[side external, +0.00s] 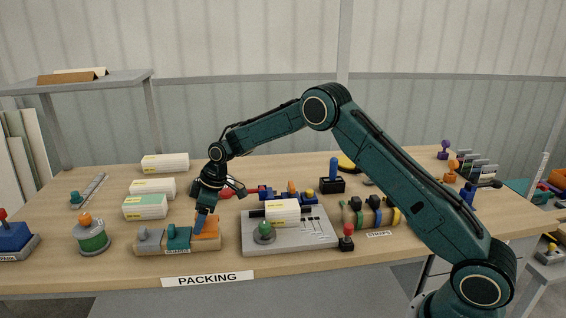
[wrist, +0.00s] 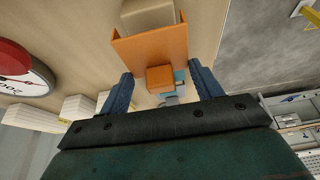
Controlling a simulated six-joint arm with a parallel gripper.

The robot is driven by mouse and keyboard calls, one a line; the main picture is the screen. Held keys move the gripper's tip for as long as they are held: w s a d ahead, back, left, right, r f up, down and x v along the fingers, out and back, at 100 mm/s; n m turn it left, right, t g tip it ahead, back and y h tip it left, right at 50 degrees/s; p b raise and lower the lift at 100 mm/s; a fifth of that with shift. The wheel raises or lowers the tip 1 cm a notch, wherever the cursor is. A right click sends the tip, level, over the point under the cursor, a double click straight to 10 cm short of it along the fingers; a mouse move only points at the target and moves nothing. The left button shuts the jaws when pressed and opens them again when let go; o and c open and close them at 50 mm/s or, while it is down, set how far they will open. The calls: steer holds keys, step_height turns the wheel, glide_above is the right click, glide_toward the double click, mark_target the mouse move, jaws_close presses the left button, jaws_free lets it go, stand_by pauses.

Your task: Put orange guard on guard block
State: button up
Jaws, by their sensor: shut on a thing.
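Small teal parts show behind the grip. Whether the guard rests fully on the block or slightly above it, I cannot tell.
A grey panel (side external: 330,241) with a white box (side external: 282,211) stands to the right. White boxes (side external: 152,188) stand behind, and straps (side external: 375,212) are further right.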

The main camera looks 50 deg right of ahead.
steer(key=shift+f, duration=1.65)
stand_by(0.4)
steer(key=o, duration=1)
steer(key=shift+o, duration=0.2)
steer(key=v, duration=1.3)
steer(key=shift+r, duration=0.35)
steer(key=shift+s+d+r, duration=0.1)
steer(key=shift+s, duration=0.1)
